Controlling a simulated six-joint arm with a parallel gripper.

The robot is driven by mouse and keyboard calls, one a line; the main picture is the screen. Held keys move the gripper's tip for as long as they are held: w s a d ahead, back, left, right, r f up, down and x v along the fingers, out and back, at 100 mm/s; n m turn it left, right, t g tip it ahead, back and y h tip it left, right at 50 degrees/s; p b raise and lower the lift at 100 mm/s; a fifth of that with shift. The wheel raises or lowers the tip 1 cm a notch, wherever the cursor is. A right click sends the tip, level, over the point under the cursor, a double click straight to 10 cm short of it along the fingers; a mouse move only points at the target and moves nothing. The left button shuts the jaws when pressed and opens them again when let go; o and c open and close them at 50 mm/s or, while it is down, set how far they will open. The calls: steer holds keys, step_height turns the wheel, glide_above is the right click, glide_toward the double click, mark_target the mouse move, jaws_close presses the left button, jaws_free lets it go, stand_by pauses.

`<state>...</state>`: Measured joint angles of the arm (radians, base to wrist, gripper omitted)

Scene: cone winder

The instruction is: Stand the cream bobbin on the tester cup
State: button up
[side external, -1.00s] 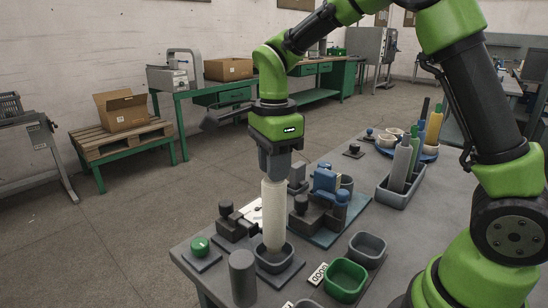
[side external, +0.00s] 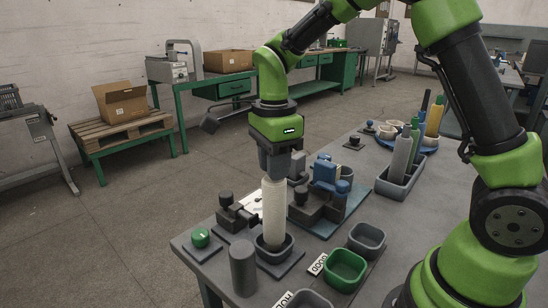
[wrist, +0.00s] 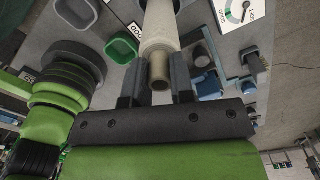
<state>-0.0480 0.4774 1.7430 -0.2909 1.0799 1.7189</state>
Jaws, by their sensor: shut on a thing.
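A dark grey cylinder (side external: 243,268) stands close at the cup's front left, and a green button (side external: 200,237) is left of it. A green bin (side external: 345,270) and a grey bin (side external: 367,240) are to the right. Dark and blue fixtures (side external: 325,190) stand behind.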

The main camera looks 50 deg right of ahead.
steer(key=shift+f, duration=0.2)
stand_by(0.4)
steer(key=shift+f, duration=0.35)
steer(key=o, duration=0.9)
steer(key=shift+o, duration=0.2)
step_height(320, 180, up, 9)
steer(key=shift+r, duration=0.5)
